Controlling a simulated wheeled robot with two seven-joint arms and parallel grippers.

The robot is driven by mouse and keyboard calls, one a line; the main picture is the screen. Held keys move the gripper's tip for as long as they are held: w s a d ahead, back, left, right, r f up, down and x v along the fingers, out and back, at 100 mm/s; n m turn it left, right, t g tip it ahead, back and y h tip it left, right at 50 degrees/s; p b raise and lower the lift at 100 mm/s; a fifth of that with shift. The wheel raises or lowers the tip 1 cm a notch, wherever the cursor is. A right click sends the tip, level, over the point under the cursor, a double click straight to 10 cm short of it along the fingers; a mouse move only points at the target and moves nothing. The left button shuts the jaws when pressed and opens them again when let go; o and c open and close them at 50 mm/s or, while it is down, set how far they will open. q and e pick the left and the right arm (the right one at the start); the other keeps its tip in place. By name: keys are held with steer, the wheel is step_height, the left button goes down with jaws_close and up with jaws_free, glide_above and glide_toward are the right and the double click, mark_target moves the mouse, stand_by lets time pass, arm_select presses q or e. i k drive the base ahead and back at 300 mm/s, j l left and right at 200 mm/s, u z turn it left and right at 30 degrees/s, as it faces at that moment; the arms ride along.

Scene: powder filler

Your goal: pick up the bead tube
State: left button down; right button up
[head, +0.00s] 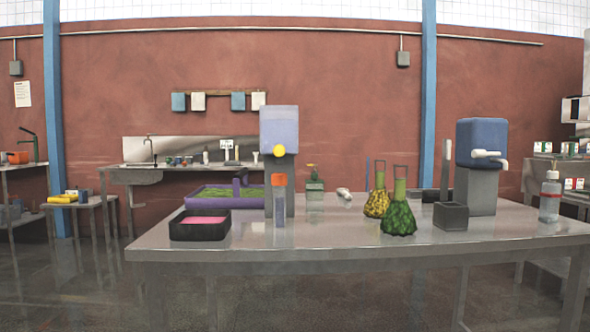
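A clear, upright tube with an orange cap (280,207) stands near the front left of the steel table (340,246). It looks like the bead tube, but its contents are too small to tell. It stands in front of the grey column of a dispenser with a pale violet top (279,124) and a yellow knob. Neither of my grippers is in view, and nothing touches the tube.
A black tray with pink contents (200,233) lies left of the tube, with a purple tray (205,192) behind. Yellow and green flasks (398,222), a dark grey box (451,216), a blue-topped dispenser (481,140) and a bottle (550,200) stand right. The front middle is clear.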

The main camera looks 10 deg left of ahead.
mark_target(279, 193)
steer(key=i+l+u, duration=0.4)
steer(key=l, duration=0.35)
steer(key=i+l+u, duration=0.2)
steer(key=l, duration=0.25)
steer(key=i, duration=0.1)
